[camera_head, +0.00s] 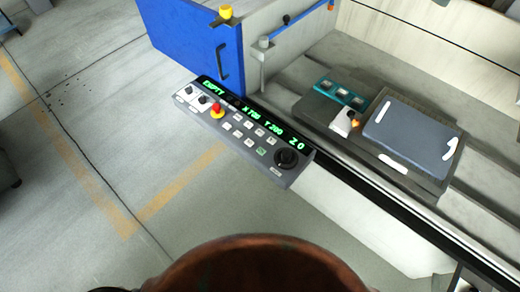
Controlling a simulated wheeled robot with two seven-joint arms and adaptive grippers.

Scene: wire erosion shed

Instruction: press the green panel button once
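The control panel (229,131) is a grey tilted box on the front of the machine, with a lit green readout (262,121) along its back edge. A small green button (262,151) sits near the panel's right end, among several pale square buttons (238,130). It is too small to tell whether it is pressed in. A red mushroom button (216,110) on a yellow base is left of it, and a black round knob (287,157) is right of it. Neither gripper is in view, and nothing covers the panel.
A blue door (190,40) stands open behind the panel. The machine bed behind right holds a dark grey block (411,136), a teal fixture (342,95) and a small white piece (343,122). Open concrete floor (60,200) with faded yellow lines lies front left.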

